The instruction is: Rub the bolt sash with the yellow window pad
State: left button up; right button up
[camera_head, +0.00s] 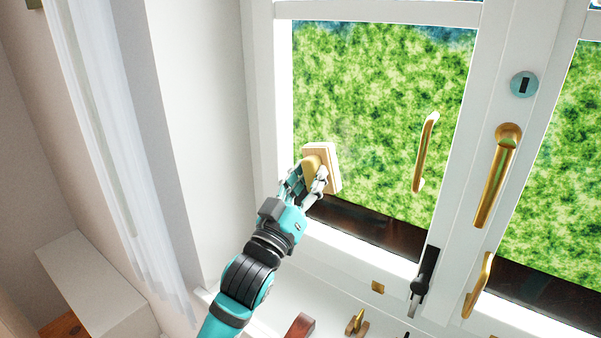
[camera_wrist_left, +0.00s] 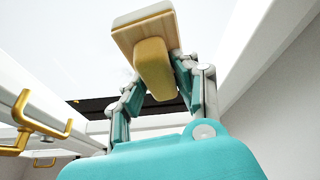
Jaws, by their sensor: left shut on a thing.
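The yellow window pad (camera_head: 333,166) is a pale wooden block with a yellow grip. My left gripper (camera_head: 309,178) is shut on that grip, with a finger on either side. The pad is upright at the lower left of the left window pane (camera_head: 380,95), its flat face toward the glass; I cannot tell whether it touches. In the left wrist view, the pad (camera_wrist_left: 143,35) stands beyond the fingers of the gripper (camera_wrist_left: 158,80). The left sash, apparently the bolt sash, has a black bolt (camera_head: 425,272) at its lower right. My right gripper is not in view.
A brass bar handle (camera_head: 425,152) stands out right of the pad. A large brass handle (camera_head: 495,175) and a teal keyhole disc (camera_head: 523,84) are on the frame farther right. Small items, including a reddish-brown block (camera_head: 300,326), lie on the sill. A white curtain (camera_head: 115,130) hangs left.

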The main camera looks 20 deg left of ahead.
pick_arm(q)
jog(key=shift+s+d, duration=0.2)
jog(key=shift+d, duration=0.4)
jog(key=shift+s+d, duration=0.15)
jog(key=shift+d, duration=0.4)
jog(key=shift+s+d, duration=0.8)
jog(key=shift+d, duration=1.5)
jog(key=shift+w+a+r+p, duration=0.25)
jog(key=shift+a+r+p, duration=0.2)
jog(key=shift+a+p, duration=0.2)
jog(key=shift+w+a+r+p, duration=0.2)
jog(key=shift+a+r+p, duration=0.25)
jog(key=shift+a+p, duration=0.2)
jog(key=shift+w+a+r+p, duration=0.25)
jog(key=shift+a+r+p, duration=0.2)
jog(key=shift+a+p, duration=0.2)
